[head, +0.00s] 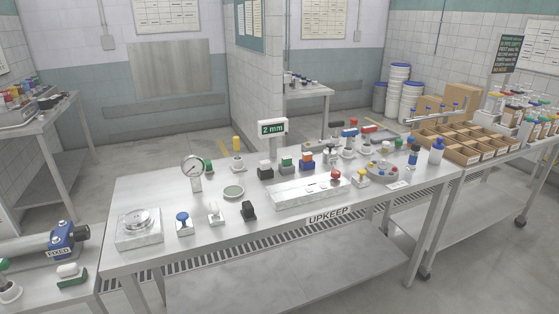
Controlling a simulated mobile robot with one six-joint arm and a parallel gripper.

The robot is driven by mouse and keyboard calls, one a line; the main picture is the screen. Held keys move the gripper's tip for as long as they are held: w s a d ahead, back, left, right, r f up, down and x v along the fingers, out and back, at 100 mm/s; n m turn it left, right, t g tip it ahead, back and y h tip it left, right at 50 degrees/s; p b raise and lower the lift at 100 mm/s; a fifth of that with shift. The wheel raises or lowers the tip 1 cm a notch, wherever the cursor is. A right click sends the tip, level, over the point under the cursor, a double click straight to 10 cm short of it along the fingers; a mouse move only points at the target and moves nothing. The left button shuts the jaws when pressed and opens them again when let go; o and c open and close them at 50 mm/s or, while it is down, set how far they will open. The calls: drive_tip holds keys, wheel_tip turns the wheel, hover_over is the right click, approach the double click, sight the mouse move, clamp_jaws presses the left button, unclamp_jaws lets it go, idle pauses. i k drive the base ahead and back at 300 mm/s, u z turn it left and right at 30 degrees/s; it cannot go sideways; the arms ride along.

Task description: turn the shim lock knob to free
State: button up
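I cannot tell for sure which part is the shim lock knob. At the lower left edge, a blue block (66,240) with a dark cylindrical end carries a small label that seems to read "FIXED". A green-framed display (272,128) reading "2 mm" stands at the back of the UPKEEP table (160,190). Several small knobs and levers stand on this table, among them a blue-topped one (182,219), a black one (249,209) and a red one (336,174). Their settings are too small to read. My gripper is not in view.
A dial gauge (194,169), a metal scale-like block (138,228) and a long pale plate (309,194) occupy the UPKEEP table. A side table with brown compartment trays (452,148) adjoins at right. White drums (399,79) stand behind. Floor in front is partly clear.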

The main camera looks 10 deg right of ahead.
sight(335, 174)
drive_tip(key=z, duration=0.1)
drive_tip(key=i, duration=0.95)
drive_tip(key=u, duration=0.05)
